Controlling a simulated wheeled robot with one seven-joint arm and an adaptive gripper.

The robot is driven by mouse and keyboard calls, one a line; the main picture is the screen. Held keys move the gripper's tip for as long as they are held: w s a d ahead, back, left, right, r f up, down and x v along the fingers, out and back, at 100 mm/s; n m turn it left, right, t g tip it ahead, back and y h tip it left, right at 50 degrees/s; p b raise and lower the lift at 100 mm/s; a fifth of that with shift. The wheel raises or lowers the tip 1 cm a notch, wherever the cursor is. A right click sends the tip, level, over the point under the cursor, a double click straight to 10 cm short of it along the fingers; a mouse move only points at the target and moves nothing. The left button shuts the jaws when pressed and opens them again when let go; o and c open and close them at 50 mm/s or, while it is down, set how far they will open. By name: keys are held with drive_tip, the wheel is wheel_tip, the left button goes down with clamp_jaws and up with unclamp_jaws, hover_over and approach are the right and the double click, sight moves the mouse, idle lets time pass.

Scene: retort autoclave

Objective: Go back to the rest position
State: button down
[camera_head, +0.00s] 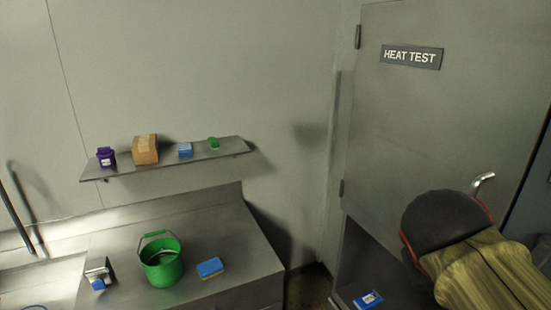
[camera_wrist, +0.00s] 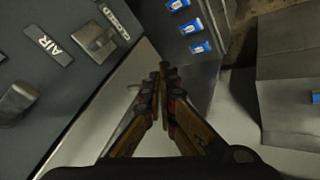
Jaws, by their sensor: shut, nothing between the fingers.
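My gripper (camera_wrist: 163,72) shows in the wrist view, its two fingers together at the tips with nothing between them. It hangs in front of a dark panel (camera_wrist: 45,80) with an "AIR" label and a metal plate, touching nothing that I can see. In the head view a part of my arm with a dark rounded cap and an olive cover fills the lower right, in front of the "HEAT TEST" door (camera_head: 425,110). The gripper itself does not show in the head view.
A steel counter (camera_head: 225,235) holds a green bucket (camera_head: 162,268) and a blue sponge (camera_head: 210,267). A wall shelf (camera_head: 120,169) holds several small items. A door handle (camera_head: 484,180) is near my arm. Several blue-and-white packs (camera_wrist: 190,27) lie beyond the gripper.

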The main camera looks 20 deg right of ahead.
drive_tip(key=w+a+f+n+t+y+b, duration=0.2)
drive_tip(key=a+f+y+b, duration=0.4)
drive_tip(key=a+f, duration=1.3)
wheel_tip(320, 180, down, 2)
drive_tip(key=shift+f+n+y+b, duration=0.1)
drive_tip(key=shift+n+y+b, duration=0.2)
drive_tip(key=shift+n+b, duration=0.7)
drive_tip(key=shift+w, duration=0.1)
